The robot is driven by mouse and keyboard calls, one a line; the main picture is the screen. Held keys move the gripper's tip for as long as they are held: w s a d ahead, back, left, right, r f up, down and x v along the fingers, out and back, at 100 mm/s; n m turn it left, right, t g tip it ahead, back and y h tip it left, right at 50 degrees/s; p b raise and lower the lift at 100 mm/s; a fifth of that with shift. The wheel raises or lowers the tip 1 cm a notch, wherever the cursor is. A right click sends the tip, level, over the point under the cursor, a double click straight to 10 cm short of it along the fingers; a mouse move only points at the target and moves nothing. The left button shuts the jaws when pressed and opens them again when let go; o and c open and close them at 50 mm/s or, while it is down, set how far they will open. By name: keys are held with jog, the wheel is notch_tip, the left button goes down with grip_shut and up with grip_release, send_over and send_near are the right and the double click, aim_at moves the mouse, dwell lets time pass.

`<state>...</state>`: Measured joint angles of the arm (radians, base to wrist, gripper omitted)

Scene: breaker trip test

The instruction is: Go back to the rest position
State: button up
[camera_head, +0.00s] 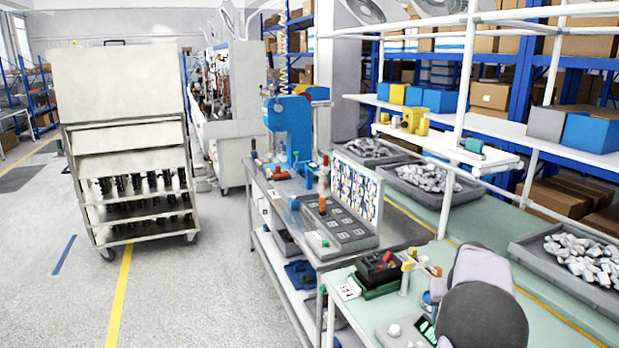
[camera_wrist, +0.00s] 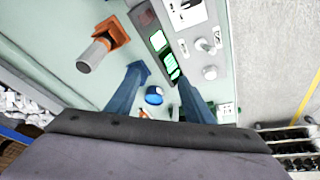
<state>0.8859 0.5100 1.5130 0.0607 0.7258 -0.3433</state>
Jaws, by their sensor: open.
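My gripper (camera_wrist: 160,74) shows in the wrist view as two blue fingers, spread apart with nothing held between them. It is above the pale green bench (camera_head: 350,318). In the head view my grey and dark rounded wrist stands at the lower right and hides part of the bench; the fingertips cannot be made out there. A grey test unit (camera_wrist: 160,42) with lit green displays and knobs lies beyond the fingers; it also shows in the head view (camera_head: 400,332). A black and red device (camera_head: 378,268) on a green base sits on the bench to the left of my wrist.
A blue round part (camera_wrist: 154,95) and an orange bracket with a grey cylinder (camera_wrist: 105,42) are near the fingers. Grey trays (camera_head: 530,254) of pale parts stand to the right. A grey slotted fixture (camera_head: 340,232) is behind. A wheeled cart (camera_head: 125,150) stands left on open floor.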

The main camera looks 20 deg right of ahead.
jog(key=w+a+f+n+y, duration=0.1)
jog(key=a+f+n+y, duration=0.15)
jog(key=a, duration=2.15)
jog(key=s+a+f+n+g, duration=0.1)
jog(key=s+a+n, duration=0.1)
jog(key=s+a, duration=0.5)
jog(key=s+a+f+n+g, duration=0.2)
jog(key=s+a, duration=0.6)
jog(key=a, duration=0.3)
jog(key=shift+s+a+f+y, duration=0.15)
jog(key=shift+a+f+y, duration=0.15)
jog(key=shift+a+y, duration=0.1)
